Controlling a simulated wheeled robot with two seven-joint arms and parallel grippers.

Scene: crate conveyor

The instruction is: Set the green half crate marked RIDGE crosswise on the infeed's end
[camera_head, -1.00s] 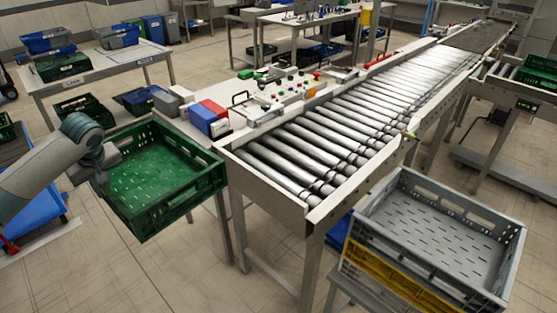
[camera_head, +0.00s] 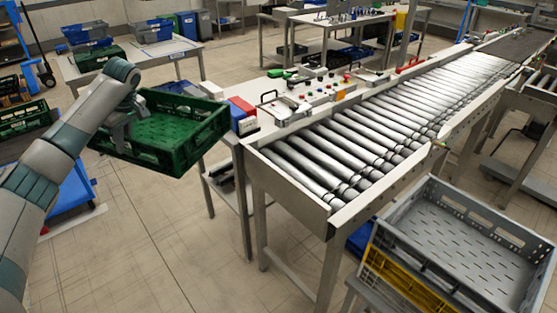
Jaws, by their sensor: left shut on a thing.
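My left gripper (camera_head: 120,128) is shut on the left wall of a green half crate (camera_head: 178,158) and holds it in the air, left of the infeed. The crate is empty and close to level, with its open side up. No RIDGE marking can be read on it. The infeed (camera_head: 345,150) is a roller conveyor running from the near middle to the back right, and the rollers at its near end are bare. The crate is apart from the infeed's end plate (camera_head: 292,185). My right gripper is not in view.
A grey crate (camera_head: 455,240) on a yellow one (camera_head: 400,283) stands right of the infeed's near end. A side table (camera_head: 262,128) with a control panel, red and blue boxes (camera_head: 240,112) lies beside the infeed's left edge. Open floor lies in front.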

